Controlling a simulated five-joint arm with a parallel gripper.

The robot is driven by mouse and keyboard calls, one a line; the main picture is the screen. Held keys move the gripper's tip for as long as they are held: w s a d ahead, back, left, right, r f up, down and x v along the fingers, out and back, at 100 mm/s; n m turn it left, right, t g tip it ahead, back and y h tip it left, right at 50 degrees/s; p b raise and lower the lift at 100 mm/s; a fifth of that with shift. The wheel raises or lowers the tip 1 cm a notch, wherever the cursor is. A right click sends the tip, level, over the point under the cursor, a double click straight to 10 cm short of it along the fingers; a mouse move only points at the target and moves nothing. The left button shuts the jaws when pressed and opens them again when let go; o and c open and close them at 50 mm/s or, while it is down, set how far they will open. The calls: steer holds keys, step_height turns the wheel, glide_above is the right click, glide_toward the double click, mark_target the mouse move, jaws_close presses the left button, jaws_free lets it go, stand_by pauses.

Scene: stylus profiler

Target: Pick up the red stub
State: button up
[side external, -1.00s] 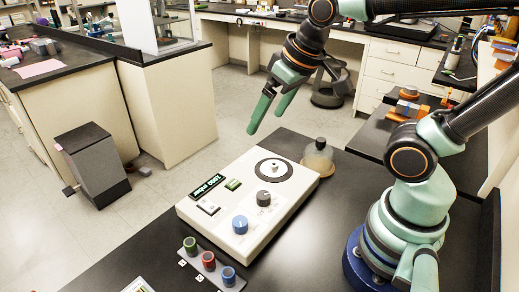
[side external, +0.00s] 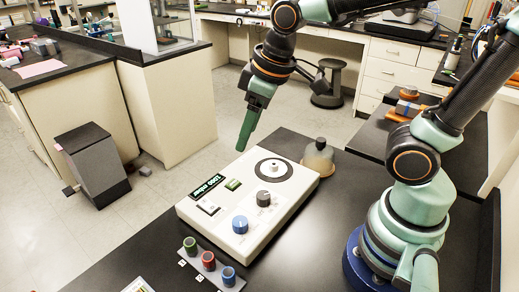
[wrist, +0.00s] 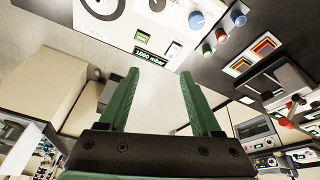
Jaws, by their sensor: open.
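The red stub (side external: 208,261) stands upright in a dark holder strip (side external: 226,276) on the black bench, between a green stub (side external: 190,245) on its left and a blue stub (side external: 229,275) on its right. In the wrist view the red stub (wrist: 221,35) is at the upper right, between its neighbours. My gripper (side external: 242,148) is in the air above the far left edge of the white instrument, well away from the stubs. In the wrist view its two green fingers (wrist: 159,75) are spread apart with nothing between them.
The white instrument (side external: 235,232) with a blue knob (side external: 240,224), a dark knob (side external: 263,198) and a round stage (side external: 273,170) stands directly behind the stubs. The black bench right of the stubs is clear.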

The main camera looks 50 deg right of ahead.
steer(key=a+f+n+g, duration=0.2)
steer(key=a+f+n, duration=0.25)
steer(key=a, duration=0.45)
steer(key=n+g, duration=0.2)
steer(key=n, duration=0.3)
glide_toward(208, 256)
steer(key=shift+h, duration=0.4)
steer(key=f, duration=0.9)
steer(key=shift+s+a, duration=0.1)
steer(key=shift+a, duration=0.3)
jaws_close()
